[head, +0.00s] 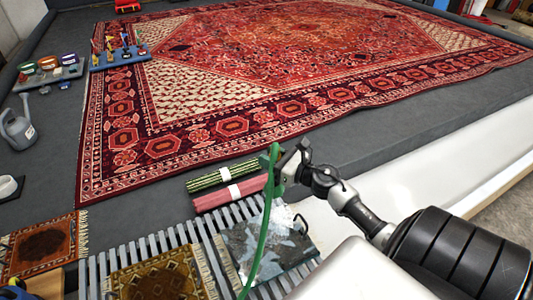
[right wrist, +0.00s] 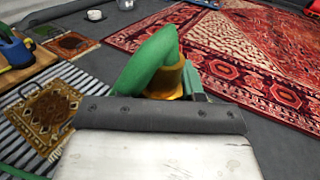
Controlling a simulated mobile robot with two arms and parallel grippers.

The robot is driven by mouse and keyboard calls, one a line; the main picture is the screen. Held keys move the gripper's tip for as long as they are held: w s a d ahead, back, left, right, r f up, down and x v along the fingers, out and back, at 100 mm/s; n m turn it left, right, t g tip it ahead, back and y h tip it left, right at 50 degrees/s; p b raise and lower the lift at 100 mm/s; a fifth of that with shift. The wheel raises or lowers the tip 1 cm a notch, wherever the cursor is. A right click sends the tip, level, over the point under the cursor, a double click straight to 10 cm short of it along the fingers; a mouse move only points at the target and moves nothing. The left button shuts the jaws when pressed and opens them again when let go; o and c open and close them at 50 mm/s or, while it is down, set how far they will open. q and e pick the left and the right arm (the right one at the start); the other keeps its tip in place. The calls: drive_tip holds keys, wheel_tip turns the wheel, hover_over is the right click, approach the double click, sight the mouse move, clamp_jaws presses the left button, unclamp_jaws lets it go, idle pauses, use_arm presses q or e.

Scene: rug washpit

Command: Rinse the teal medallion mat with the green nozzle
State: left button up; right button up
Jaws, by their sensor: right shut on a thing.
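The teal medallion mat (head: 268,246) lies on the slatted grate at the bottom middle of the head view. White patches that look like foam cover parts of its dark teal face. My right gripper (head: 285,168) is shut on the green nozzle (head: 274,158), above and just beyond the mat's far edge in the picture. The green hose (head: 262,245) hangs from it across the mat. In the right wrist view the green nozzle (right wrist: 152,62) shows large, with a brass-coloured part beside it; the teal mat does not show there. My left gripper is not in view.
Brown fringed mats (head: 160,277) (head: 40,245) lie left of the teal mat. Two rolled rugs (head: 228,185) lie behind it. A large red rug (head: 250,70) covers the floor beyond. A watering can (head: 17,128) and trays of tubs and brushes (head: 120,52) stand left.

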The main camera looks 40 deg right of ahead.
drive_tip(key=shift+s+d+b, duration=0.15)
drive_tip(key=shift+d+b, duration=0.15)
drive_tip(key=shift+d, duration=0.25)
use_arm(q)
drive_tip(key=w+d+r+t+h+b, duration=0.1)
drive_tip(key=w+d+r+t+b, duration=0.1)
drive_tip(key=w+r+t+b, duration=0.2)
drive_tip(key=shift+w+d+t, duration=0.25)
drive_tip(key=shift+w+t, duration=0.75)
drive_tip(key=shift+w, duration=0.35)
use_arm(e)
drive_tip(key=s+d, duration=0.2)
drive_tip(key=d, duration=0.6)
drive_tip(key=shift+d, duration=0.2)
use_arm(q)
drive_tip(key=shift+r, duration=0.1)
use_arm(e)
drive_tip(key=shift+s, duration=0.1)
drive_tip(key=shift+a, duration=0.1)
